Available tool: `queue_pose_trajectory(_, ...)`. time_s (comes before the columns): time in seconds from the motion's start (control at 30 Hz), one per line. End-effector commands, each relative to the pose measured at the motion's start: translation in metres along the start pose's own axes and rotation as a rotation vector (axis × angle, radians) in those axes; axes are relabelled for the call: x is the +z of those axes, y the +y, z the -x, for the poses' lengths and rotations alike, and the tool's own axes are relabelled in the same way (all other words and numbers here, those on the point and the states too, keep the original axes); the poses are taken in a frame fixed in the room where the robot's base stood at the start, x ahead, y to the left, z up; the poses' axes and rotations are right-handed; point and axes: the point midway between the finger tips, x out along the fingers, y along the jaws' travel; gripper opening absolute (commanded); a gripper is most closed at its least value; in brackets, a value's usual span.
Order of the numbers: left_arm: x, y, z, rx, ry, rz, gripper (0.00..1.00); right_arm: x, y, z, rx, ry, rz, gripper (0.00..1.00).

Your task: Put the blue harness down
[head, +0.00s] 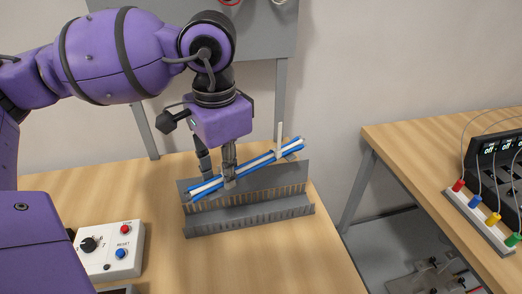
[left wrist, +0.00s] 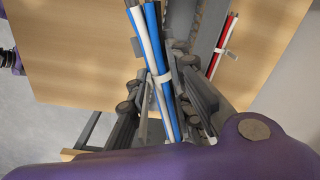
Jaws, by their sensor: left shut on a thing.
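The blue harness (head: 256,163) is a bundle of blue and white cables, lying tilted with its right end higher in the head view. My left gripper (head: 218,178) points down and is shut on it left of its middle. In the left wrist view the harness (left wrist: 153,45) runs between the fingers (left wrist: 160,95), with a white tie around it. The harness is over the back part of a grey slotted rack (head: 250,213) on the wooden table. I cannot tell whether it touches the rack. My right gripper is not in view.
A white control box (head: 112,248) with a knob and red and blue buttons stands at the left front. A second table (head: 405,150) on the right carries a dark panel (head: 500,170) and coloured plugs. A red, white and black bundle (left wrist: 221,48) shows in the left wrist view.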

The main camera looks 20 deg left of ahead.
Motion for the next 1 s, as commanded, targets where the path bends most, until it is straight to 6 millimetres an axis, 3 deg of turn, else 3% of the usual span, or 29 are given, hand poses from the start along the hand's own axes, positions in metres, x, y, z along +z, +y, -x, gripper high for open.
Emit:
queue_pose_trajectory(0.23,0.0,-0.012,-0.015,0.002,-0.003,0.004,0.0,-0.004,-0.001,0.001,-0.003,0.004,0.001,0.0)
queue_pose_trajectory(0.43,0.0,-0.012,-0.044,0.003,-0.004,0.001,0.0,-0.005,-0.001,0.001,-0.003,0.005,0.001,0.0)
queue_pose_trajectory(0.9,-0.001,-0.011,-0.054,0.003,-0.003,0.001,0.0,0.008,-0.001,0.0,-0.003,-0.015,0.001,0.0)
queue_pose_trajectory(0.93,-0.001,-0.011,-0.053,0.003,-0.003,0.001,0.23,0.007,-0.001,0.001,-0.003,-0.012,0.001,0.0)
queue_pose_trajectory(1.0,-0.001,-0.011,-0.052,0.002,-0.002,0.002,0.33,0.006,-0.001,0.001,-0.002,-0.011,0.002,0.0)
